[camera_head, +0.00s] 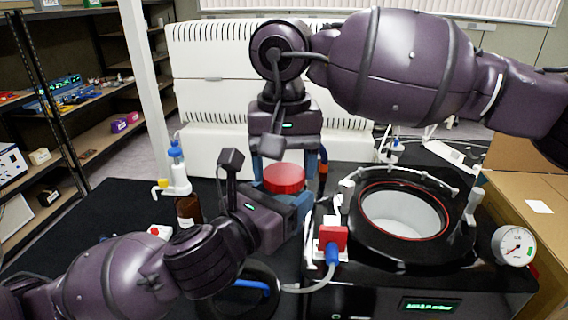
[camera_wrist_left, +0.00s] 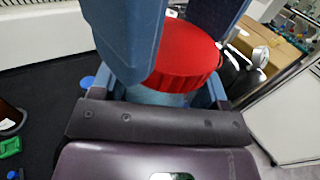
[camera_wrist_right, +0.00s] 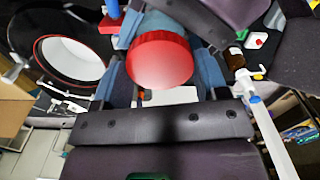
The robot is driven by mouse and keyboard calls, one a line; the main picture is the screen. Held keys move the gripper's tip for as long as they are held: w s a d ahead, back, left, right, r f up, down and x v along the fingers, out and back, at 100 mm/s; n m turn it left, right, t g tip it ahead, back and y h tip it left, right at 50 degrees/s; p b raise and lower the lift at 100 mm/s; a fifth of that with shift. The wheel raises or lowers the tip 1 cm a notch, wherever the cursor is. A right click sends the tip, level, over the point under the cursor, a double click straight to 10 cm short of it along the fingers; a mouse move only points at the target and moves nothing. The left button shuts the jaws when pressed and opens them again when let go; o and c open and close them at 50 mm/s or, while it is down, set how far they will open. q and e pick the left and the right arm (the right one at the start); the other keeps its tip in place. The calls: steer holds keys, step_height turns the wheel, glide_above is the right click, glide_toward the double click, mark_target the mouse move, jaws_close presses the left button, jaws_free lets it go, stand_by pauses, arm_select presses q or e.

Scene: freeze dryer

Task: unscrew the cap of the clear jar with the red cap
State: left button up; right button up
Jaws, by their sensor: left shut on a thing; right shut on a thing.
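The red cap (camera_head: 285,178) is upright on the jar at the centre of the head view. It also shows in the left wrist view (camera_wrist_left: 187,55) and the right wrist view (camera_wrist_right: 160,60). A little of the clear, bluish jar (camera_wrist_left: 165,97) shows below the cap in the left wrist view; most of its body is hidden. My left gripper (camera_head: 290,204) comes in low from the left and is shut around the jar below the cap. My right gripper (camera_head: 289,172) reaches down from above, its blue fingers shut on either side of the cap.
A black freeze dryer with a round open chamber (camera_head: 402,212) and a gauge (camera_head: 513,246) stands close on the right. A brown bottle (camera_head: 188,209) stands left of the grippers. A large white ribbed unit (camera_head: 205,60) is behind.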

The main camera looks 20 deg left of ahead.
steer(key=n, duration=0.5)
steer(key=shift+n, duration=0.3)
steer(key=n, duration=0.5)
steer(key=o, duration=1)
